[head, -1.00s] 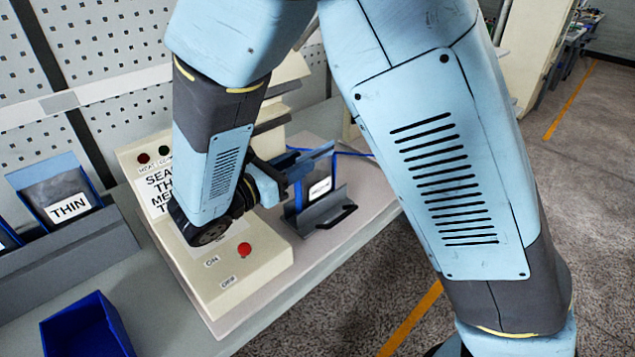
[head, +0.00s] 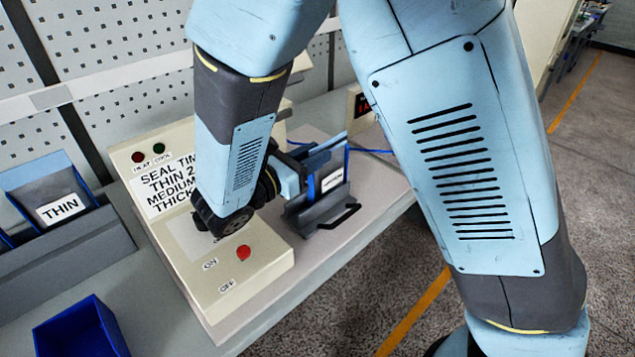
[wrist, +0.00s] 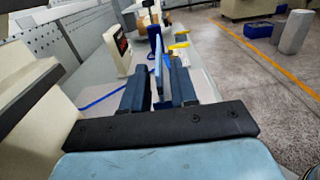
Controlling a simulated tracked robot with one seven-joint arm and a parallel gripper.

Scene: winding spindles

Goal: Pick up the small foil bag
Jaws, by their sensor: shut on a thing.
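The small foil bag (head: 334,168) is grey with blue edges and a white label too small to read. It stands upright in a dark grey stand (head: 318,208) on the bench, beside the sealer box. My gripper (head: 318,156) is at its upper part, coming from the left, and is shut on it. In the wrist view the bag shows edge-on as a thin blue strip (wrist: 158,66) between the two dark blue fingers (wrist: 160,92). The bag's lower part is hidden by the stand, and my arm covers part of the sealer.
The cream sealer box (head: 228,268) with a red button stands left of the stand. A rack with a bag marked THIN (head: 60,206) and a blue bin (head: 85,335) are further left. A blue cable (head: 372,151) lies behind. The floor on the right is open.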

